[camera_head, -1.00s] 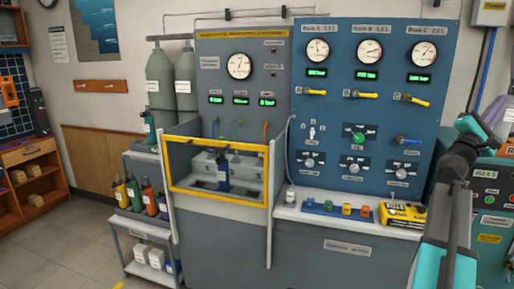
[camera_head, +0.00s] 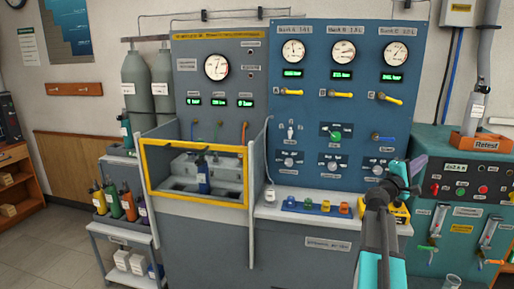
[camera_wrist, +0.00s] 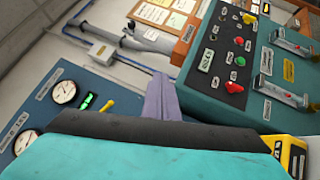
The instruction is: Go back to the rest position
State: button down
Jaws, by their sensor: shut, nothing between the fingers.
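My arm rises from the bottom right of the head view, in front of the right end of the blue panel. My gripper (camera_head: 417,166) is at its upper end, small and partly hidden by the wrist. In the wrist view, purple fingers (camera_wrist: 160,100) show together beyond a dark and teal wrist part, with nothing held. They are in the air, and I see no contact with the bench.
The blue panel (camera_head: 312,110) has gauges, yellow levers and knobs. Its ledge carries small coloured parts and a yellow device (camera_head: 398,213), partly behind my arm. A yellow-framed enclosure (camera_head: 195,143) stands left. A teal console (camera_head: 470,170) with an orange "Retest" tray (camera_head: 481,142) stands right.

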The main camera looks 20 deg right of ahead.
jog(key=w+a+f+m+g+y, duration=0.1)
jog(key=a+f+y, duration=0.2)
jog(key=a+f, duration=0.75)
jog(key=w+a+f+m+y, duration=0.1)
jog(key=a+f+y, duration=0.2)
jog(key=f, duration=1.4)
jog(key=w+a+f+m+g+y, duration=0.1)
jog(key=w+a+f+y, duration=0.15)
jog(key=a+f, duration=0.8)
jog(key=s+a+f+g+y+p, duration=0.1)
jog(key=s+a+f+y, duration=0.25)
jog(key=a+f, duration=0.45)
jog(key=s+a+f+g+y, duration=0.15)
jog(key=s+a+f, duration=0.25)
jog(key=f, duration=0.9)
jog(key=s+a+f+g+y, duration=0.1)
jog(key=s+a+f, duration=0.3)
jog(key=s+a, duration=0.4)
jog(key=s+a+f+m+g+y, duration=0.1)
jog(key=s+a+f+y, duration=0.3)
jog(key=s+a, duration=0.4)
jog(key=s+a+f+g+y, duration=0.2)
jog(key=s+a+f, duration=0.3)
jog(key=s+a, duration=0.4)
jog(key=a+g+p, duration=0.1)
jog(key=a, duration=0.1)
jog(key=shift+a+f+m, duration=0.3)
jog(key=shift+f, duration=0.1)
